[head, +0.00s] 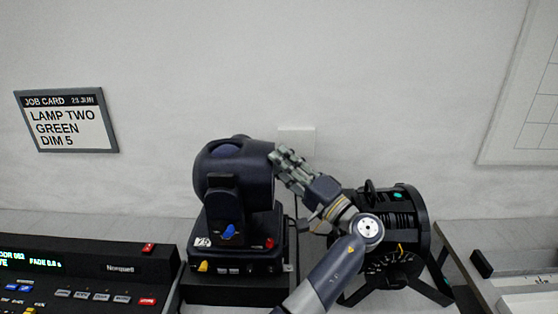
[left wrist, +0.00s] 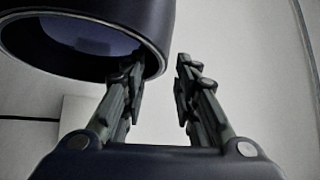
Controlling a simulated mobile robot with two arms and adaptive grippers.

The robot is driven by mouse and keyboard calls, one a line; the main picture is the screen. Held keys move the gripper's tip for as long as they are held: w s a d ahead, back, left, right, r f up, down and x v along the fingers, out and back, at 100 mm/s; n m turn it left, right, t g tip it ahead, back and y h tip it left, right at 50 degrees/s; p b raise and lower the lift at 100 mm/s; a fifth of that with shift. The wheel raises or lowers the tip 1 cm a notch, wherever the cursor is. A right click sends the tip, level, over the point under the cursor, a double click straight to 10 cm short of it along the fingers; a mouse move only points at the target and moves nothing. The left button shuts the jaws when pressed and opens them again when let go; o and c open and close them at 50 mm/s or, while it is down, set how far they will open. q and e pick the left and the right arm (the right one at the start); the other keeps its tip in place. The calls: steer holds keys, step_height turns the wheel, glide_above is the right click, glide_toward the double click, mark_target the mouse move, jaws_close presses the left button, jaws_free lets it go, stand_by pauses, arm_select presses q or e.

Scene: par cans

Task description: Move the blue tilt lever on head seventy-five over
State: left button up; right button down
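The dark moving-head lamp (head: 222,165) stands on its black base in the middle of the head view. A blue lever (head: 229,231) is on the front of its yoke, leaning up to the right. My right gripper is out of view.
A red lever (head: 269,243) and a yellow lever (head: 203,266) are on the same lamp. A round black par can (head: 405,215) stands to the right, behind my arm. A lighting console (head: 90,270) is at the left. A job card (head: 66,120) hangs on the wall.

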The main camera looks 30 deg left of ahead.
arm_select(q)
steer(key=v, duration=1)
steer(key=shift+d, duration=0.2)
